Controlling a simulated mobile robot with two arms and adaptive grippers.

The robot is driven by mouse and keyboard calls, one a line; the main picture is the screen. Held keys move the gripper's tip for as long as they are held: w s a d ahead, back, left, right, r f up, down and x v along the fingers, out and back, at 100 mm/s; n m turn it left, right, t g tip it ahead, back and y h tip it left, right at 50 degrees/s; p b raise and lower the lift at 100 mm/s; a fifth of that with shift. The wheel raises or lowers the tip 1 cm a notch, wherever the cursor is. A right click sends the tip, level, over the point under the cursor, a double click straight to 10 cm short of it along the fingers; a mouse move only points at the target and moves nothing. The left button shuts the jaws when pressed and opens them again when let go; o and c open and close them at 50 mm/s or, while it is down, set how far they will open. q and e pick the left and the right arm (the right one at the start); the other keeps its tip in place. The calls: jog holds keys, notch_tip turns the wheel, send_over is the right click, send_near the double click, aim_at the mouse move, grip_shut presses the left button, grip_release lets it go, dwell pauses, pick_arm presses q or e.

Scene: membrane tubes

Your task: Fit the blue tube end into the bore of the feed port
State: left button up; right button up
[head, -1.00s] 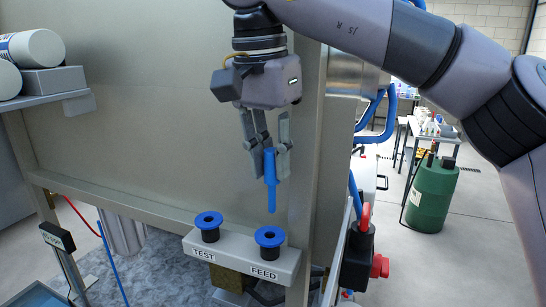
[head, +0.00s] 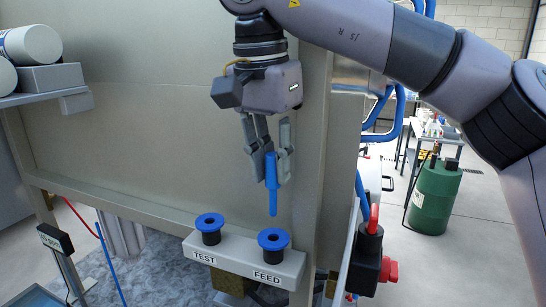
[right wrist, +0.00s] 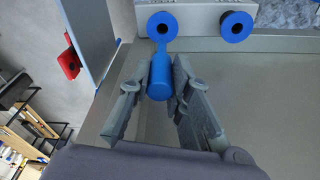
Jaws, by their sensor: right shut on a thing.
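My right gripper (head: 270,166) is shut on the blue tube (head: 272,185), which hangs upright with its thin end pointing down. That end is just above the feed port (head: 274,239), a blue flanged ring with a dark bore, with a small gap between them. In the right wrist view the tube (right wrist: 160,78) sits between the two grey fingers (right wrist: 160,85), and its thin end shows close to the edge of the feed port (right wrist: 162,24). The test port (head: 210,222) stands to the left on the same labelled block (head: 238,256). My left gripper is not in view.
A metal post (head: 309,200) rises close behind and right of the tube. A black and red connector (head: 368,260) sits right of the block. A shelf with white bottles (head: 34,44) is at the upper left. A green canister (head: 434,195) stands on the floor at right.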

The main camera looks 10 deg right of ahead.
aim_at(271, 193)
jog(key=shift+s+f, duration=0.1)
jog(key=shift+f, duration=0.55)
notch_tip(271, 193, down, 2)
jog(key=shift+f+b, duration=0.25)
jog(key=shift+b, duration=0.75)
pick_arm(q)
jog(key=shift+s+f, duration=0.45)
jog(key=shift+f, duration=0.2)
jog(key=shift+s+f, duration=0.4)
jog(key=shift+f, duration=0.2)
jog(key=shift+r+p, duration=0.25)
jog(key=shift+p, duration=0.05)
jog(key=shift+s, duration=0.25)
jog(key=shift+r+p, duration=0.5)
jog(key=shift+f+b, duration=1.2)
pick_arm(e)
jog(key=shift+f, duration=2)
jog(key=o, duration=0.9)
